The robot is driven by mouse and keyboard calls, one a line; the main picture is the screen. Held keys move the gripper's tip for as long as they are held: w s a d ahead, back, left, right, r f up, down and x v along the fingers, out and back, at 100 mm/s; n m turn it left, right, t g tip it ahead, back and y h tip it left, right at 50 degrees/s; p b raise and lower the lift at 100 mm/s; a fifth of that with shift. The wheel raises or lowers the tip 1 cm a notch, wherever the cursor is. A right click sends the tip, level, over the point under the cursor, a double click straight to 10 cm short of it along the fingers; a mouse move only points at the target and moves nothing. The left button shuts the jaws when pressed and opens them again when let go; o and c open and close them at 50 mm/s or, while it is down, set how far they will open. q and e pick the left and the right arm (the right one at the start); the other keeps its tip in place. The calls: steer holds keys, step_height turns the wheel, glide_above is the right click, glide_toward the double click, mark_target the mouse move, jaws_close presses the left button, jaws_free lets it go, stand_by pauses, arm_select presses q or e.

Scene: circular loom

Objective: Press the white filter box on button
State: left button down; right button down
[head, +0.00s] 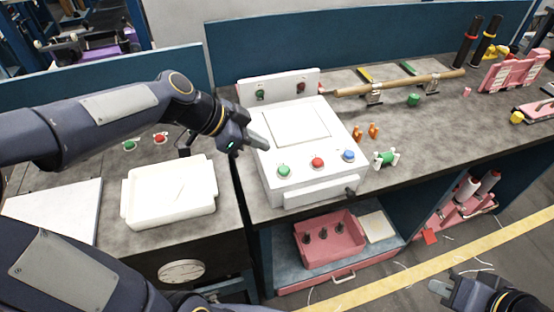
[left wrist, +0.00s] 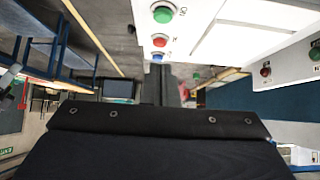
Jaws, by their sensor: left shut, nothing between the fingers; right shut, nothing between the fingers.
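The white filter box (head: 262,165) stands on the grey bench in the middle of the head view. Its front top edge carries a green button (head: 284,171), a red button (head: 317,162) and a blue button (head: 348,155). In the left wrist view the green (left wrist: 163,13), red (left wrist: 159,42) and blue buttons line up above the fingers (left wrist: 157,84). My right gripper (head: 440,288) is shut, low at the right, away from the box.
A white tray (head: 128,201) and further green and red buttons (head: 160,138) are on the left bench. A wooden rod (head: 410,83) lies behind. A pink bin (head: 328,257) sits on the shelf below.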

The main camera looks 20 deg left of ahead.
arm_select(q)
steer(key=p, duration=0.1)
glide_above(288, 168)
steer(key=s+a, duration=0.2)
steer(key=f, duration=0.4)
steer(key=shift+w+a, duration=0.15)
steer(key=shift+w, duration=0.05)
steer(key=shift+f, duration=2.1)
